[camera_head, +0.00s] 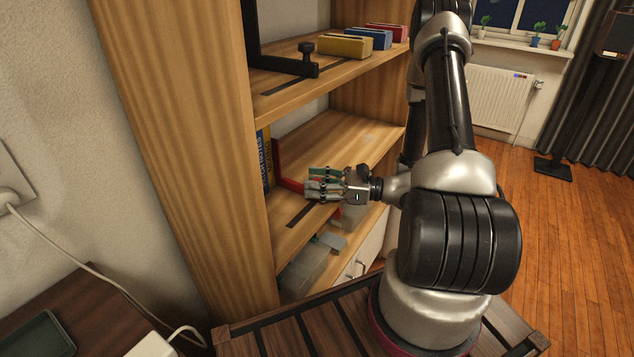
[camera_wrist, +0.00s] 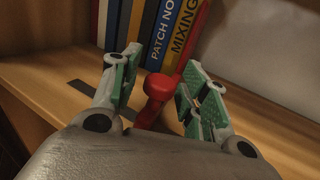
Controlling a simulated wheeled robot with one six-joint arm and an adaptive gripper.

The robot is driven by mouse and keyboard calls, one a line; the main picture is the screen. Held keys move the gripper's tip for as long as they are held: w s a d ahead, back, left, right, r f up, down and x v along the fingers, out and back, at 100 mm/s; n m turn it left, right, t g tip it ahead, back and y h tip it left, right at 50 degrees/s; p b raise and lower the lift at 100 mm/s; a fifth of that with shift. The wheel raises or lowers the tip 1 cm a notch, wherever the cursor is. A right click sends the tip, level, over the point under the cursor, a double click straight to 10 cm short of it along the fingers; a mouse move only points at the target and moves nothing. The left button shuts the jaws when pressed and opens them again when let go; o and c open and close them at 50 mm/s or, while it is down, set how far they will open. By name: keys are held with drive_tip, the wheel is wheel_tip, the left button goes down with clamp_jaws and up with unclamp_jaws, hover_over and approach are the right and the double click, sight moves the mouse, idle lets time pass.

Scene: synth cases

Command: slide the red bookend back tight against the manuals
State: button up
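The red bookend (camera_wrist: 158,86) shows in the wrist view as a round knob on a base, with a tall thin red plate (camera_wrist: 193,38) behind it. It also shows in the head view (camera_head: 277,160) on the middle shelf. My gripper (camera_head: 312,184) hides part of the bookend's base.
The middle shelf (camera_head: 340,140) is bare to the right of the bookend. A dark strip (camera_wrist: 92,90) lies along its front. The upper shelf holds a black bookend (camera_head: 305,65) and yellow, blue and red boxes (camera_head: 345,46). A grey bin (camera_head: 303,270) sits below.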

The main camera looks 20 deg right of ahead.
drive_tip(key=v, duration=1.2)
idle(0.5)
